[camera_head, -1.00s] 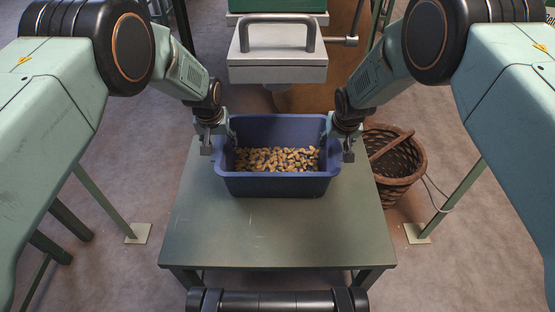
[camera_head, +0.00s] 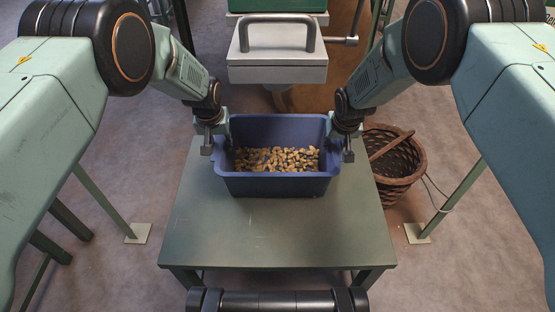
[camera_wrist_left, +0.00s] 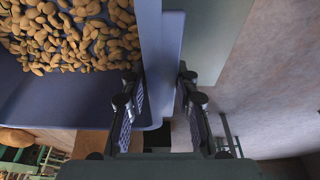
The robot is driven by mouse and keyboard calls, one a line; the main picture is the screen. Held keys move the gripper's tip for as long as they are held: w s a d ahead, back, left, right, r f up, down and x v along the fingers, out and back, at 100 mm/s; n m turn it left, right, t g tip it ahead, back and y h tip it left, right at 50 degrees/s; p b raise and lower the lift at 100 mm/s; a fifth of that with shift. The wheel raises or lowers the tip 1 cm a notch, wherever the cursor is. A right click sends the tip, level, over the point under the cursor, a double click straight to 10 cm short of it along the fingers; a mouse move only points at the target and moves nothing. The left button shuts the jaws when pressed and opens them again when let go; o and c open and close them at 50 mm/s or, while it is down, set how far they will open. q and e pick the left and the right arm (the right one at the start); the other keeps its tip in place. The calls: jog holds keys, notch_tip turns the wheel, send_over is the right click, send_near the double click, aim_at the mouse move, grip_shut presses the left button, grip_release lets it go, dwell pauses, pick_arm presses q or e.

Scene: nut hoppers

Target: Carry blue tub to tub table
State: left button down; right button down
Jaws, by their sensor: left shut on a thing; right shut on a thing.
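The blue tub (camera_head: 277,186) sits upright on the green-grey table (camera_head: 275,236), towards its far edge, with brown nuts (camera_head: 277,159) covering its floor. My left gripper (camera_head: 213,146) is shut on the tub's left wall. In the left wrist view the fingers of this gripper (camera_wrist_left: 160,95) lie on both sides of the tub's rim (camera_wrist_left: 153,60), with nuts inside at the upper left. My right gripper (camera_head: 341,150) is shut on the tub's right wall; its fingertips are partly hidden by the rim.
A grey metal hopper outlet with a handle (camera_head: 278,66) hangs just beyond the tub. A wicker basket (camera_head: 395,165) stands on the floor to the right of the table. The near half of the table is clear.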

pick_arm(q)
jog(key=shift+r, duration=0.25)
pick_arm(e)
jog(key=shift+r, duration=0.25)
